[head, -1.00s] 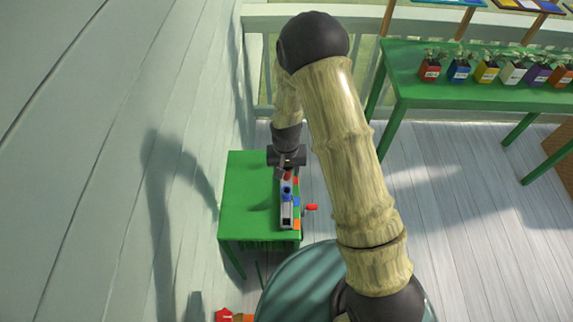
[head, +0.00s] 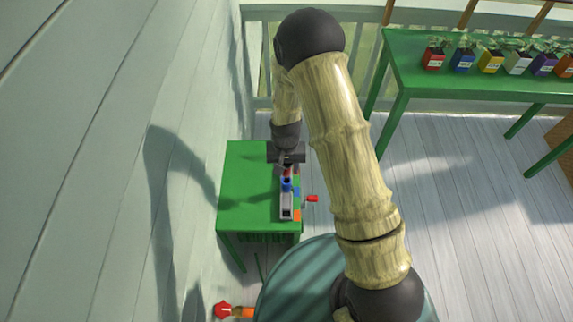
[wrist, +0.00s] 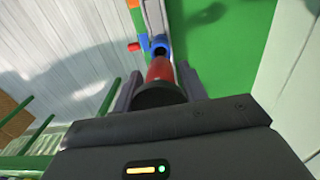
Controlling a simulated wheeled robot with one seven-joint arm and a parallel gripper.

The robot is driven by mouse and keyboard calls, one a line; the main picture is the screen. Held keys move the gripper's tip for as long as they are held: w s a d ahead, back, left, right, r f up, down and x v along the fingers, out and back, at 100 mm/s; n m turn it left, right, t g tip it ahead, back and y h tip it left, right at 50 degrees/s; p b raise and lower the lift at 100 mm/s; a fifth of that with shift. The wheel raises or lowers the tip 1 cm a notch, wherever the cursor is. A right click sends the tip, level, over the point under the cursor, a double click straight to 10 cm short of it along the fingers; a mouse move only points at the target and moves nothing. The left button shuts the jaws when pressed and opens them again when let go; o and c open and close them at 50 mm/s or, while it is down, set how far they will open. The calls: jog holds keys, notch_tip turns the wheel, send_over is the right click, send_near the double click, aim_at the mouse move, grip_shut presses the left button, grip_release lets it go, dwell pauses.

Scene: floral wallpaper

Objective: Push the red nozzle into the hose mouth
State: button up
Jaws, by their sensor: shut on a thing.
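The red nozzle (wrist: 160,70), with a dark collar at its base, is between the fingers of my gripper (wrist: 157,84) in the wrist view. The fingers are shut on it. Its tip points at the blue hose mouth (wrist: 160,43) and overlaps its near edge in the picture. I cannot tell whether the tip is inside or just short of it. In the head view my gripper (head: 287,163) is over the green table, and a little red of the nozzle (head: 287,173) shows just beyond the blue hose mouth (head: 286,184).
The hose mouth is on a grey fixture (head: 286,209) with coloured blocks along its right side, on the small green table (head: 245,190). A red handle (head: 311,198) sticks out to the right. A pale wall stands left; another green table (head: 420,90) bears several potted plants.

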aim_at(286, 174)
jog(key=shift+f+b, duration=0.45)
jog(key=shift+f, duration=0.45)
jog(key=shift+f+b, duration=0.9)
jog(key=shift+f, duration=0.4)
dwell(1.0)
jog(key=o, duration=1.1)
notch_tip(286, 174, up, 18)
jog(key=shift+f+b, duration=0.25)
jog(key=shift+b, duration=0.6)
